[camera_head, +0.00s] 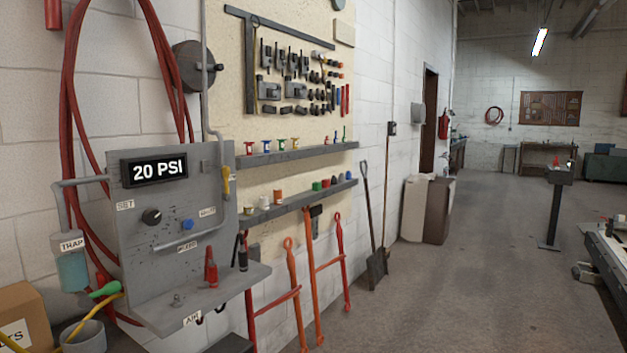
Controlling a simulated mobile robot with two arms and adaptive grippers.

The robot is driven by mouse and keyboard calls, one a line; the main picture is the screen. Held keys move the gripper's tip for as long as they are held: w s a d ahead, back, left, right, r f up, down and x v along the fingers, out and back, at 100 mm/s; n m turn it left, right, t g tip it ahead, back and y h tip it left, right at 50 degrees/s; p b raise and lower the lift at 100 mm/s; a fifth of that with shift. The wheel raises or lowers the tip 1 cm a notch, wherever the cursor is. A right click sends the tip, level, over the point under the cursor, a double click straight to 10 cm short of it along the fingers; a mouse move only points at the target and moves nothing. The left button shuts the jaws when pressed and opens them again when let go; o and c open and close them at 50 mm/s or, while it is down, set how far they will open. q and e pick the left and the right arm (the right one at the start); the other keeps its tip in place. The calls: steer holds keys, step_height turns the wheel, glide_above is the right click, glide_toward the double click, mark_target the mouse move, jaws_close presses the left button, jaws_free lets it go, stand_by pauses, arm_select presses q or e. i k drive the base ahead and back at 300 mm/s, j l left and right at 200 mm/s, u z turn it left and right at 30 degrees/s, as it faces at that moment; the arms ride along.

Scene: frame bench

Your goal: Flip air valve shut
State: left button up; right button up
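A grey air panel (142,235) is mounted on the wall at the left. A small yellow lever (226,180) sits at the panel's right edge, on a grey pipe that runs down the wall. The lever looks roughly upright, along the pipe; which label belongs to it is unclear. The panel's display (158,170) reads 20 PSI. A black knob (151,216) near the SET label and a blue knob (187,225) are on the panel's face. Neither of my grippers is in view.
A shelf with red (211,268) and black tools juts from the panel's bottom. Red hose (70,110) hangs behind it. A cardboard box (22,315) and grey cup (86,338) are lower left. Clamps (292,275) lean on the wall.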

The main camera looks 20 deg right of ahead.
mark_target(225, 170)
steer(key=z, duration=0.25)
steer(key=i+l, duration=0.3)
steer(key=i+l+u, duration=0.1)
steer(key=i+l, duration=0.15)
steer(key=l, duration=0.2)
steer(key=i+l, duration=0.25)
steer(key=i+l+u, duration=0.1)
steer(key=i+l, duration=0.2)
steer(key=l, duration=0.2)
steer(key=i+l, duration=0.2)
steer(key=l, duration=0.2)
steer(key=i+l, duration=0.25)
steer(key=l, duration=0.2)
steer(key=i+l+u, duration=0.1)
steer(key=i+l, duration=0.4)
steer(key=l, duration=0.3)
steer(key=u, duration=0.05)
